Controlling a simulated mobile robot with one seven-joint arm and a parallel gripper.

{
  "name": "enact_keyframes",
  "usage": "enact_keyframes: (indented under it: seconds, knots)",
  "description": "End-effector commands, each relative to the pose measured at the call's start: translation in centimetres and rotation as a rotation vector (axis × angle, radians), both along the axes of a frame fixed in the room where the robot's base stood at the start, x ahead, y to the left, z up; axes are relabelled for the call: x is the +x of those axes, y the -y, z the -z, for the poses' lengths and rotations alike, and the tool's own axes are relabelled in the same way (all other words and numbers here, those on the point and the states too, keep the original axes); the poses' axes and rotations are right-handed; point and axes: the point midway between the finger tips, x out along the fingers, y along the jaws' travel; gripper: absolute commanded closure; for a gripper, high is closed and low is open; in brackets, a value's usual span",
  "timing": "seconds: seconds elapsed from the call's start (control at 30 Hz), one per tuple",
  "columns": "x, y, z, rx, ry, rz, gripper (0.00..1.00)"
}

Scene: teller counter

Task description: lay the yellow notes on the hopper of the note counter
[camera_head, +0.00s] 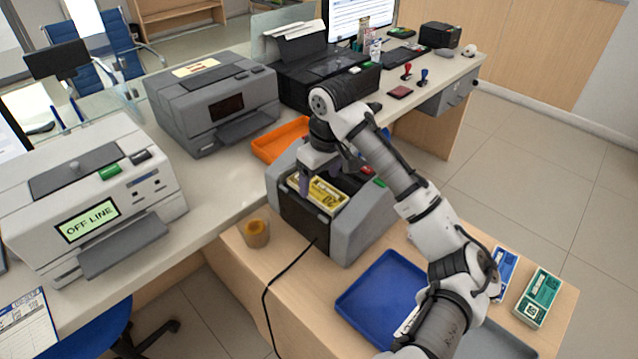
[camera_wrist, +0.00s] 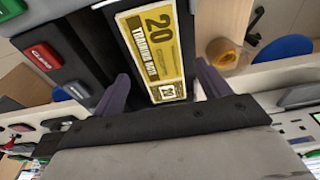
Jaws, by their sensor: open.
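The yellow notes (camera_head: 328,196), a banded bundle marked 20, lie on the dark hopper (camera_head: 303,212) of the grey note counter (camera_head: 362,228). In the wrist view the yellow notes (camera_wrist: 158,50) show face-on between two purple fingers. My gripper (camera_wrist: 165,90) is open, with one finger to each side of the notes and gaps visible between. In the head view my gripper (camera_head: 306,184) is over the hopper at the notes' left end, and my wrist partly hides the counter's top. Whether the notes lie fully flat is hard to tell.
A blue tray (camera_head: 375,290) stands in front of the counter, partly behind my arm. Blue notes (camera_head: 504,270) and green notes (camera_head: 538,297) lie at right. A tape roll (camera_head: 254,233) stands left of the counter, a black cable in front. An orange tray (camera_head: 275,142) is behind.

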Motion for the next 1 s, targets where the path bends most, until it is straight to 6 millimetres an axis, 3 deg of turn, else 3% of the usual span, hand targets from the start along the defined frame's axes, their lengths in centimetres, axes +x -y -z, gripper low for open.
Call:
enact_keyframes:
  seconds: [0.2, 0.4, 0.6, 0.87, 0.97, 1.0]
  knots:
    - [-0.5, 0.6, -4.9, -0.004, 0.004, 0.000, 0.24]
    - [-0.8, 0.9, -8.1, -0.003, 0.003, 0.000, 0.24]
    - [-1.0, 1.0, -9.6, 0.000, 0.000, -0.001, 0.24]
    - [-1.1, 1.0, -9.8, 0.001, 0.000, -0.002, 0.24]
    - [-0.7, -0.3, -9.7, 0.018, 0.027, -0.019, 0.24]
    - [-0.4, -1.6, -9.6, 0.037, 0.055, -0.036, 0.24]
